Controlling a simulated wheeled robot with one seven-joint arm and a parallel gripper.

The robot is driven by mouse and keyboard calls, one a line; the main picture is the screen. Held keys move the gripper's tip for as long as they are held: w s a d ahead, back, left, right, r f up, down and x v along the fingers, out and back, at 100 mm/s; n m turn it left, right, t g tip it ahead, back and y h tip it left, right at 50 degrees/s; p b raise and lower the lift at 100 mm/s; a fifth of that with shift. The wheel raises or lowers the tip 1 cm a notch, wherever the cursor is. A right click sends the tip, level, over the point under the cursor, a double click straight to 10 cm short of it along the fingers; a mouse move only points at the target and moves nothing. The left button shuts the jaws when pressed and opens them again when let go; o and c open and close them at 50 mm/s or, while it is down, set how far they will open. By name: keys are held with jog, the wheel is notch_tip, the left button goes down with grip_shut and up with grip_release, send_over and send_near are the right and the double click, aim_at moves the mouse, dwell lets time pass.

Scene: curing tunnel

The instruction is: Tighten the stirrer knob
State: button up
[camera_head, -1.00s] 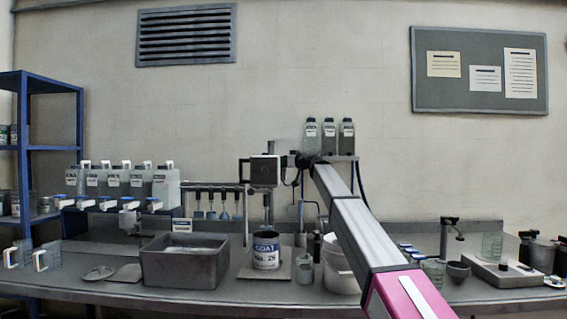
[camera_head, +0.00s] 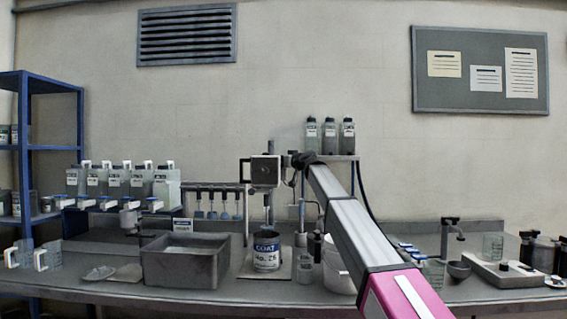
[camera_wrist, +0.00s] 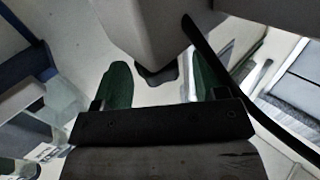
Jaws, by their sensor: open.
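The stirrer head (camera_head: 264,171) is a grey box on an upright stand above the COAT can (camera_head: 266,251). In the wrist view its grey body (camera_wrist: 155,32) fills the top middle, with a small dark knob (camera_wrist: 157,76) at its lower end. My gripper (camera_wrist: 160,72) is open, with one green finger on each side of the knob. Gaps show between the knob and both fingers. In the head view my gripper (camera_head: 300,162) is a small dark shape just right of the stirrer head; its fingers cannot be made out there.
A black cable or rod (camera_wrist: 215,65) runs close by the right finger. Three bottles (camera_head: 330,135) stand on a shelf behind my arm. A grey basin (camera_head: 186,262) and a white bucket (camera_head: 336,270) stand either side of the can.

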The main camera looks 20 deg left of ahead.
jog(key=shift+d, duration=0.1)
jog(key=v, duration=1)
jog(key=shift+s+d, duration=0.2)
jog(key=shift+s, duration=0.1)
